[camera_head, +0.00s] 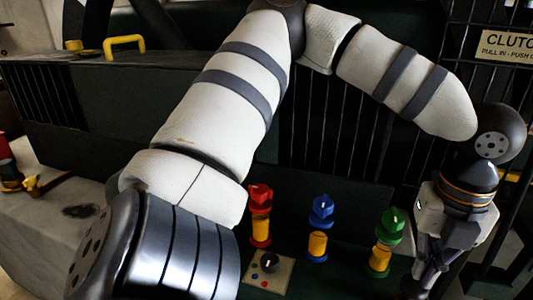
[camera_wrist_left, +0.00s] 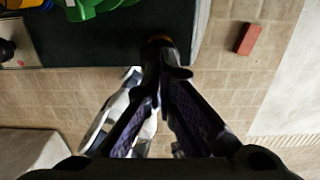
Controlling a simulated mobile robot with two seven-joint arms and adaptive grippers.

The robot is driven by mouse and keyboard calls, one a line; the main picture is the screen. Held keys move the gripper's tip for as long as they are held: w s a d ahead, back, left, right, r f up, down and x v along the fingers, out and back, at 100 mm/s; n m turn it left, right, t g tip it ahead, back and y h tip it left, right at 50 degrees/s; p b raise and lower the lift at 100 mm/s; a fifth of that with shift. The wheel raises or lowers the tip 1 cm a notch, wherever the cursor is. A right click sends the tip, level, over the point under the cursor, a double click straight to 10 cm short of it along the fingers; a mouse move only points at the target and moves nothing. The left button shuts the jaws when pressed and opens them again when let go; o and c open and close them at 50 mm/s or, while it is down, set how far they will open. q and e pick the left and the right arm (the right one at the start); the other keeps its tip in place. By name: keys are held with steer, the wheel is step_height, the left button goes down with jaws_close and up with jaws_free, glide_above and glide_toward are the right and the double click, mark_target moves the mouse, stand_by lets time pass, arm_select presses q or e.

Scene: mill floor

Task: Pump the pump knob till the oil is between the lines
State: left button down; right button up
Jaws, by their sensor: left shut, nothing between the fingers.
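Three upright sight glasses with yellow oil stand on the dark machine ledge in the head view: one with a red cap (camera_head: 260,215), one with a blue cap (camera_head: 320,228) and one with a green cap (camera_head: 384,243). Level lines are too small to read. My left gripper (camera_head: 424,278) points down, right of the green-capped glass, shut and empty. My right gripper is not in view.
A clutch sign (camera_head: 508,46) hangs on the dark grille at upper right. A yellow handle (camera_head: 124,46) is at upper left. A red brick (camera_wrist_left: 249,39) lies on the floor.

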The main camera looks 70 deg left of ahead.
mark_target(415, 283)
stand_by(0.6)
arm_select(q)
steer(key=shift+f, duration=2.15)
steer(key=shift+r, duration=2.25)
steer(key=shift+r, duration=2.5)
